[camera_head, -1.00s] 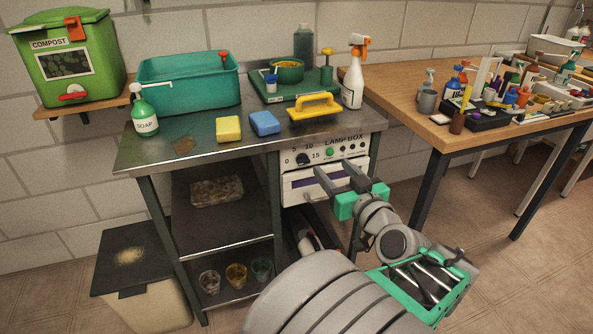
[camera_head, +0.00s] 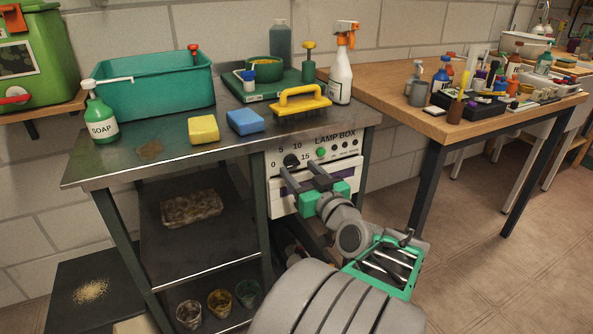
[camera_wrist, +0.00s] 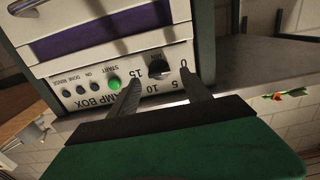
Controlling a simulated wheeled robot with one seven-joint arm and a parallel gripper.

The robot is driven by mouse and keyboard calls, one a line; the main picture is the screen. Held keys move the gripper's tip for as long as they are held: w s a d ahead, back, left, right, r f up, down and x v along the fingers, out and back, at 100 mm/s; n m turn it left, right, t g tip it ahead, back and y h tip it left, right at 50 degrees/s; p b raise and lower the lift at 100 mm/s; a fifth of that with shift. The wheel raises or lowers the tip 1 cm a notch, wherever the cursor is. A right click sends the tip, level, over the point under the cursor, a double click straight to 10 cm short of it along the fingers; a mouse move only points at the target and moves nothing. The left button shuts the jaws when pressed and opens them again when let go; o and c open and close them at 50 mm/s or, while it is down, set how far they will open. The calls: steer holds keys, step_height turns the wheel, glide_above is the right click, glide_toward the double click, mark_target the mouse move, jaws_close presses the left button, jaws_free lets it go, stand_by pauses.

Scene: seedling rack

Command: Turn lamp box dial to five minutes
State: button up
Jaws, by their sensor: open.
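The lamp box (camera_head: 352,172) is a white unit under the metal table top, with a black dial (camera_head: 291,161) on its panel. The marks 0, 5, 10 and 15 run around the dial. A green start button (camera_head: 320,152) is to its right. My gripper (camera_head: 300,168) is open in front of the panel. In the wrist view the panel appears upside down. There the dial (camera_wrist: 157,63) shows in the gap between my spread fingertips (camera_wrist: 160,74), and I see no grip on it. I cannot tell which mark the dial points to.
The metal table top (camera_head: 110,172) overhangs just above the panel. On it are a yellow brush (camera_head: 300,101), a blue sponge (camera_head: 245,121), a yellow sponge (camera_head: 203,129) and a spray bottle (camera_head: 341,75). A wooden table (camera_head: 400,85) stands to the right.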

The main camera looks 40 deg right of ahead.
mark_target(292, 163)
steer(key=shift+x, duration=1.1)
jaws_close()
